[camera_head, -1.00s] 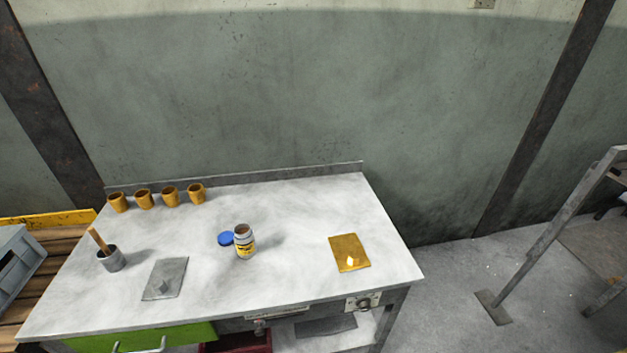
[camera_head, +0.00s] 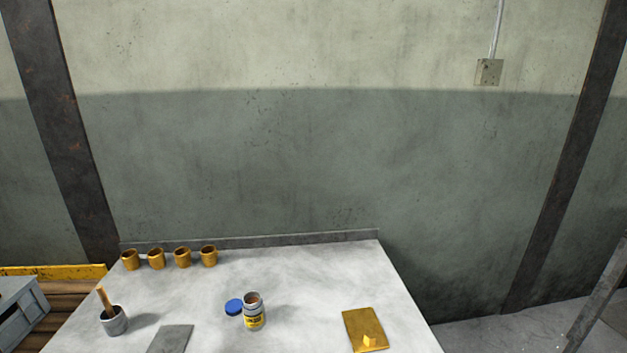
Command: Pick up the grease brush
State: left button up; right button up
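A wooden handle (camera_head: 105,301), likely the grease brush, stands upright and slightly tilted in a small grey cup (camera_head: 115,322) at the left of the white-topped table (camera_head: 290,290). The brush's lower end is hidden inside the cup. An open jar with a yellow label (camera_head: 254,313) stands near the table's middle, with a blue lid (camera_head: 234,306) lying beside it. Neither of my grippers is in view.
Several brass-coloured cups (camera_head: 183,257) stand in a row at the table's back left. A grey plate (camera_head: 171,339) and a brass plate (camera_head: 365,330) lie near the front. A grey bin (camera_head: 20,308) is left of the table. The table's back right is clear.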

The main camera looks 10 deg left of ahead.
aim_at(103, 296)
jog(key=u, duration=1.75)
